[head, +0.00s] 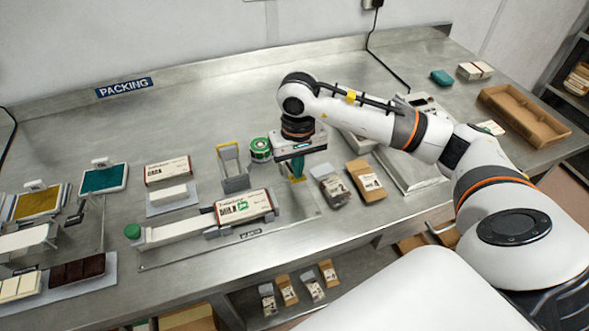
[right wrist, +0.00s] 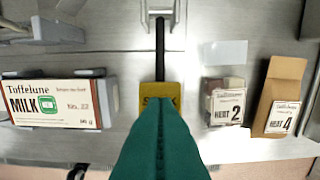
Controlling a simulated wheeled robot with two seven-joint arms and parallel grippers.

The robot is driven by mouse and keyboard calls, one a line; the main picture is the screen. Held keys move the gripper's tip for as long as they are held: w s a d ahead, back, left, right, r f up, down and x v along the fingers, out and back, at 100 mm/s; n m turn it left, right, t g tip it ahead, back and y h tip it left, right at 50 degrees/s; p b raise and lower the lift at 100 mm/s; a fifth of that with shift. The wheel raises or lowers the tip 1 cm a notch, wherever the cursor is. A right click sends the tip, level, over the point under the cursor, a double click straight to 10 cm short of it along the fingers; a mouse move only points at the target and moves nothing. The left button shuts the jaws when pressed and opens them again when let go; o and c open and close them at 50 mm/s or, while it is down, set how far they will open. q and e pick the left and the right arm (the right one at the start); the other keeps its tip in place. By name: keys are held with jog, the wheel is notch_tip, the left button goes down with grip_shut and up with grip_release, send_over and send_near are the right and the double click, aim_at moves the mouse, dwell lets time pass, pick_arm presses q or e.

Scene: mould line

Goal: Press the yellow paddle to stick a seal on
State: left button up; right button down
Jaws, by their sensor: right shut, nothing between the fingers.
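My right gripper (head: 296,176) points down with its teal fingers shut and empty. It is over the yellow paddle (right wrist: 158,92), which sits at the end of a dark lever. The fingers cover part of the paddle and its lettering; I cannot tell whether they touch it. Only a sliver of yellow shows below the fingers in the head view. The MILK box (head: 243,207) lies left of the paddle on a grey holder. It also shows in the right wrist view (right wrist: 22,112), with a green seal (right wrist: 48,102) on its face. My left gripper is not in view.
A green-and-white roll (head: 260,147) and a grey frame (head: 235,172) stand behind. Right of the paddle are a clear-windowed pack (head: 330,187) and a brown pack (head: 368,180). Trays and chocolate bars (head: 77,270) lie left.

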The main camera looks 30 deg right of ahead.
jog(key=shift+r+p, duration=0.95)
jog(key=shift+r, duration=1.4)
